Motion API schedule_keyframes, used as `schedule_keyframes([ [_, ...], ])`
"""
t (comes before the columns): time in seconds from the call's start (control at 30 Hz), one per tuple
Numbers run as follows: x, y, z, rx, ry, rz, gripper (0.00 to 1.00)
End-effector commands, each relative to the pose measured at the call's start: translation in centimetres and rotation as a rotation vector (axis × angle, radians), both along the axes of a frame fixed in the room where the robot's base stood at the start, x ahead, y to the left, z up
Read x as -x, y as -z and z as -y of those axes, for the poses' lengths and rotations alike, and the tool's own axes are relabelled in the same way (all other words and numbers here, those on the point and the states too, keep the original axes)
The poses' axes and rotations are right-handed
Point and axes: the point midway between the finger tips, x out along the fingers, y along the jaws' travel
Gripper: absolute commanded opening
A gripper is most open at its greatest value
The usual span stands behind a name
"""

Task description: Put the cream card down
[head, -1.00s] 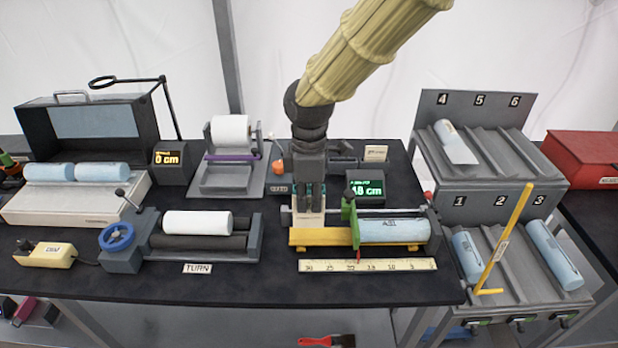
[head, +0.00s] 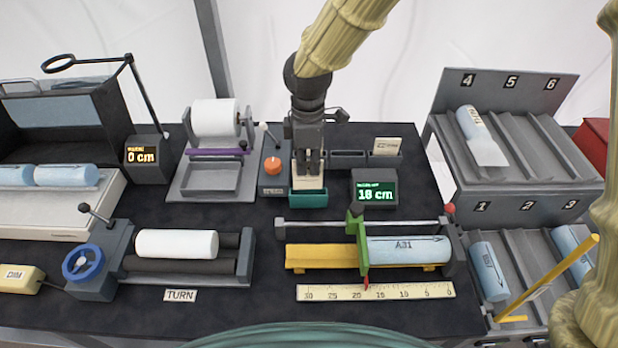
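My gripper (head: 308,168) points down at the middle of the table, with its fingers close together on the cream card (head: 298,182). The card stands upright, and its lower edge meets the teal holder (head: 308,199). The holder's front wall hides the bottom of the card, so I cannot tell whether it rests on the holder's floor. The fingers cover part of the card's face.
Dark holders (head: 347,159) stand right of the teal one; another cream card (head: 387,146) stands in the far one. An orange knob (head: 272,166) is close on the left, a green display (head: 375,191) on the right. A yellow cradle with a blue roll (head: 405,250) lies in front.

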Motion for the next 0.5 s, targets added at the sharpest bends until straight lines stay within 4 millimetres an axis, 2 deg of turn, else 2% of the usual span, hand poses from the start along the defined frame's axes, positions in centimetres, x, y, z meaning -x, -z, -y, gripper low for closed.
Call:
schedule_keyframes([
  [0.1,0.0,1.2,0.0,0.000,0.001,-0.002,0.00],
  [0.27,0.0,1.9,0.1,0.000,0.002,-0.001,0.00],
  [0.5,0.0,4.6,0.2,0.001,0.001,-0.002,0.00],
])
